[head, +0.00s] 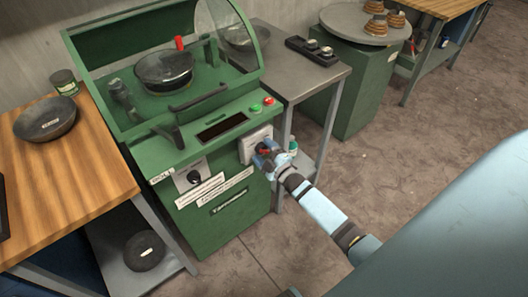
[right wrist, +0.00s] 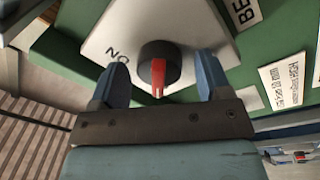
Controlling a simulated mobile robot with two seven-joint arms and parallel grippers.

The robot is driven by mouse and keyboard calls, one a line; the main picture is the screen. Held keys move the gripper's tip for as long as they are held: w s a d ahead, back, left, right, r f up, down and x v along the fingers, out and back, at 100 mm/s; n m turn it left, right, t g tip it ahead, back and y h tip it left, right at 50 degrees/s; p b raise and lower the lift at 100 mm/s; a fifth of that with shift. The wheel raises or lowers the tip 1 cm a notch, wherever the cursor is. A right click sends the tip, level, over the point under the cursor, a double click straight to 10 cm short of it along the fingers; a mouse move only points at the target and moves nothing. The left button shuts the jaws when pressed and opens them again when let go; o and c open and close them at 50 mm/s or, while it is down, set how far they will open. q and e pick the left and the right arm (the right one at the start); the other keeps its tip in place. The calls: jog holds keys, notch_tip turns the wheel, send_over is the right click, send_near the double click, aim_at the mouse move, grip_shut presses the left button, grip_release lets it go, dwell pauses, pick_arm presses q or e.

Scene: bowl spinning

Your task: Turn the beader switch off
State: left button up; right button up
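The beader switch is a black round knob with a red pointer bar (right wrist: 158,72) on a pale plate (right wrist: 205,30). In the right wrist view the bar points down toward my gripper, and lettering that appears upside down, apparently "ON", is to its left. My right gripper (right wrist: 158,85) is open, with one blue finger on each side of the knob and gaps between. In the head view the right gripper (head: 264,152) is at the plate (head: 250,140) on the front of the green machine (head: 225,215), mostly hiding the knob. My left gripper is not seen.
Another black knob (head: 194,177) and labels are on the machine's front left. Green and red buttons (head: 268,101) sit above the plate. A dark bowl (head: 165,70) is inside the machine. A wooden table (head: 60,190) stands left, a grey table (head: 300,75) behind right. Floor at right is clear.

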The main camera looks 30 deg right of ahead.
jog(key=shift+s, duration=0.1)
jog(key=s+d+f, duration=0.1)
jog(key=s, duration=1.2)
jog(key=shift+s, duration=0.25)
jog(key=shift+f, duration=0.1)
